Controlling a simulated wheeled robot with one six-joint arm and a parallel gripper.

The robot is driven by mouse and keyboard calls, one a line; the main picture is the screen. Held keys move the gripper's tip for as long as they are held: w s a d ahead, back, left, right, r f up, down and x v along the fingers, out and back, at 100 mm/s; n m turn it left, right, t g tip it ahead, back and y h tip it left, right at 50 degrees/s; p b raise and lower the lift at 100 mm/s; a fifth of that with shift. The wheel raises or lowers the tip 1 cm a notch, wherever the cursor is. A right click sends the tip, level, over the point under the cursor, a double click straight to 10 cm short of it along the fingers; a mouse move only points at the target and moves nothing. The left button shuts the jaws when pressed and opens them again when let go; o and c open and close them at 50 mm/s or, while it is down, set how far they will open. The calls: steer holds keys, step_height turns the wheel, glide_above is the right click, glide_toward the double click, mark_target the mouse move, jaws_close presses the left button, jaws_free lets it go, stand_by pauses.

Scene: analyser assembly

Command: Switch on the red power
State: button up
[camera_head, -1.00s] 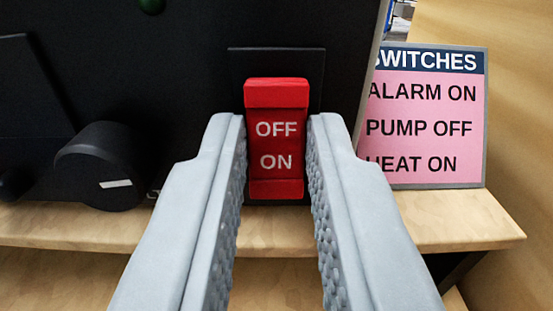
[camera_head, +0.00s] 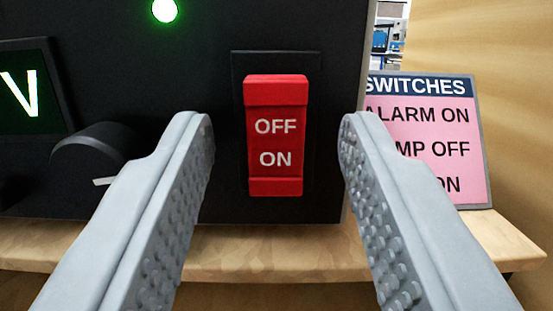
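The red power switch (camera_head: 276,136) sits on the front of a black panel (camera_head: 210,45), in a dark square surround. It is marked OFF above and ON below. My gripper (camera_head: 277,122) is open and empty. Its two grey fingers stand wide on either side of the switch, with clear gaps, and do not touch it.
A black knob (camera_head: 92,150) with a white mark is left of the switch, partly behind my left finger. A pink SWITCHES sign (camera_head: 445,160) stands at the right, partly hidden by my right finger. A wooden shelf (camera_head: 270,255) runs below the panel.

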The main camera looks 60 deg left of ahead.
steer(key=shift+r, duration=0.1)
step_height(320, 180, up, 10)
stand_by(0.6)
steer(key=s+d+f+g+h, duration=0.1)
steer(key=s+d+f, duration=0.4)
steer(key=d, duration=0.2)
steer(key=s+d+f+g+h, duration=0.1)
steer(key=s+d+f, duration=0.35)
steer(key=d, duration=0.35)
steer(key=x, duration=1.7)
steer(key=shift+w+a+r, duration=0.1)
steer(key=shift+a+r, duration=0.1)
steer(key=shift+a, duration=0.1)
